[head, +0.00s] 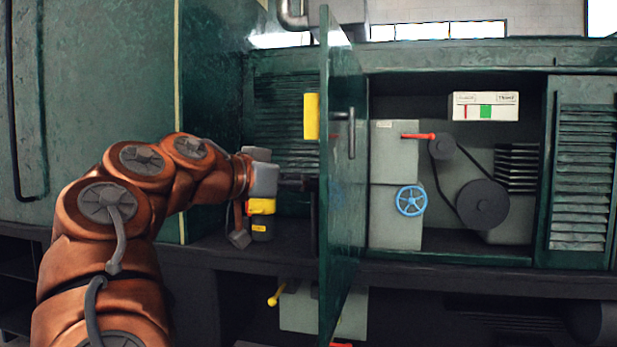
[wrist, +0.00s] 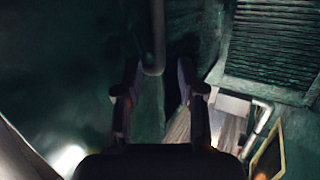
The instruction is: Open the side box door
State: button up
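The side box door (head: 342,210) is a tall green panel. In the head view it stands swung out from the opening and is seen nearly edge-on, with a dark grey bar handle (head: 351,133) on its right face. My gripper (head: 300,182) is on the left of the door, close to its left face; the fingertips are hard to make out there. In the wrist view my gripper (wrist: 158,88) has its two fingers apart with nothing held between them. A grey bar (wrist: 154,35) comes down ahead of the gap; I cannot tell whether it touches the fingers.
The open compartment holds a blue handwheel (head: 411,200), a red lever (head: 418,136), dark belt pulleys (head: 482,204) and a white box (head: 485,106). A louvred panel (head: 582,175) is at the right. A yellow-and-grey unit (head: 261,218) sits below my wrist.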

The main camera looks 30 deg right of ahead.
jog(key=shift+w+a+f+p, duration=0.2)
jog(key=shift+w+a+p, duration=0.15)
jog(key=shift+a, duration=0.35)
dwell(0.6)
